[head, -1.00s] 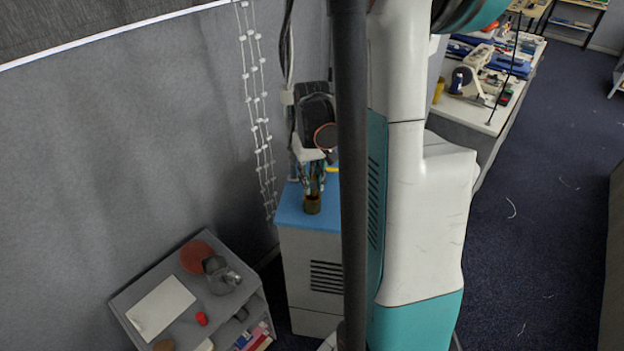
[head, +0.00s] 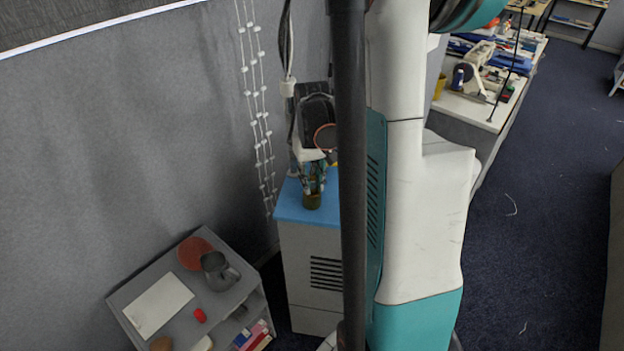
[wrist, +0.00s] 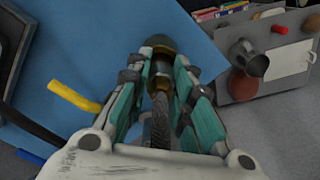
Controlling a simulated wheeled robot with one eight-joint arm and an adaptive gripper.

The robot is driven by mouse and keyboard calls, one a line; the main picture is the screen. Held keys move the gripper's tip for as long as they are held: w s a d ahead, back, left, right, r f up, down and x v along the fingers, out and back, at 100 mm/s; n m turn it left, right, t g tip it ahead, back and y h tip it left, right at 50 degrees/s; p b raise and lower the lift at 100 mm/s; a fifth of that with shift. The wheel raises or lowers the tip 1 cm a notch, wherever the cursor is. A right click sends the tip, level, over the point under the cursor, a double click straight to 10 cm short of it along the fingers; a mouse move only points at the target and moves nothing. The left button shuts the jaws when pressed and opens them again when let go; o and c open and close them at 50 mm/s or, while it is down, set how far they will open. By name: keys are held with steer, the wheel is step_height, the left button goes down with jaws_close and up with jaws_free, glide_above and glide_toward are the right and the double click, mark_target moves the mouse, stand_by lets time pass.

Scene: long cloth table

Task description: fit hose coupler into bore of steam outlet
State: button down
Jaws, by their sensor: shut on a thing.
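My gripper (wrist: 160,75) points down over the blue cabinet top, its teal-padded fingers closed around a brass and dark-grey piece (wrist: 161,68), which I take for the hose coupler. A round olive end (wrist: 158,43) shows just beyond the fingertips in the wrist view. In the head view, a short olive-brown cylinder (head: 312,201) shows directly below my gripper (head: 313,186). I cannot tell whether this is part of the held piece or the steam outlet beneath it. No bore is visible, and the fingers hide most of the contact.
The blue cabinet top (wrist: 75,60) has bare room around my gripper. A yellow bent piece (wrist: 74,96) is at left in the wrist view. A grey shelf (head: 228,300) holds a metal pitcher (head: 216,270), a sheet and a red item. A long table (head: 463,108) stands behind.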

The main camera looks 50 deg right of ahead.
steer(key=shift+f+b, duration=0.4)
steer(key=shift+f, duration=0.15)
steer(key=c, duration=1.3)
jaws_free()
steer(key=shift+c, duration=0.2)
step_height(320, 180, up, 12)
